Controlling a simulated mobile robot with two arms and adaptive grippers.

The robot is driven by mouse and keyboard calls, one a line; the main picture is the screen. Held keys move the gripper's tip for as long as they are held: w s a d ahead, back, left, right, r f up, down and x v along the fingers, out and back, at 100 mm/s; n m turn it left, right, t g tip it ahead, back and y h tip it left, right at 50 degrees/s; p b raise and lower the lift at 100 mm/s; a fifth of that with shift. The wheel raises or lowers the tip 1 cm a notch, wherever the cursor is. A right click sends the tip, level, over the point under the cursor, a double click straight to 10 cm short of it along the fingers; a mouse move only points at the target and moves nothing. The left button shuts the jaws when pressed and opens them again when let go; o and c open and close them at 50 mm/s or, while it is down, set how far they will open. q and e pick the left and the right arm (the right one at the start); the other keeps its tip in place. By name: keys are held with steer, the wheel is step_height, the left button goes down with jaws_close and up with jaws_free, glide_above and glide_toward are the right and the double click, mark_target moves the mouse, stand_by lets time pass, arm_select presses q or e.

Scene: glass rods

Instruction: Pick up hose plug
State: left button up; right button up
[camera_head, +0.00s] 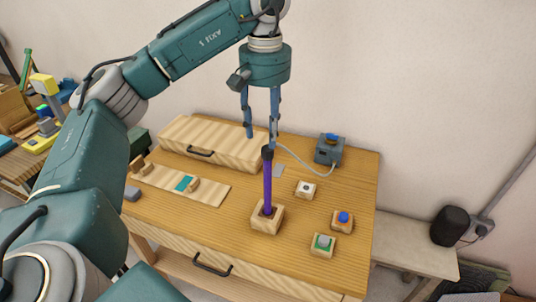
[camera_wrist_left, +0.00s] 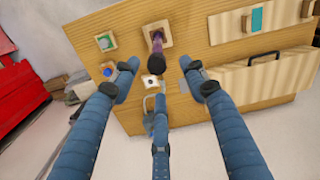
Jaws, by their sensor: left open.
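A pale hose (camera_head: 303,158) runs from a grey-blue box (camera_head: 328,150) with a blue knob towards my left gripper's fingers. The plug at the hose's end cannot be made out clearly; it is at or behind the right finger. My left gripper (camera_head: 262,138) points down over the back of the table, with its fingers apart. In the left wrist view, the fingers of this gripper (camera_wrist_left: 158,78) are spread, and nothing is seen clasped between them. My right gripper is not in view.
A purple rod (camera_head: 267,187) with a black top stands upright in a wooden block (camera_head: 267,218), close in front of the gripper. Small blocks with a white piece (camera_head: 305,189), blue button (camera_head: 343,219) and green button (camera_head: 323,244) stand to the right. A wooden case (camera_head: 210,142) lies behind left.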

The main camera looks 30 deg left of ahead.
mark_target(267, 148)
arm_select(q)
steer(key=shift+f, duration=0.8)
steer(key=shift+f+p, duration=0.25)
steer(key=shift+p, duration=0.05)
steer(key=f, duration=0.1)
steer(key=f+p, duration=0.2)
steer(key=shift+d+f, duration=0.25)
steer(key=shift+f, duration=0.65)
jaws_close()
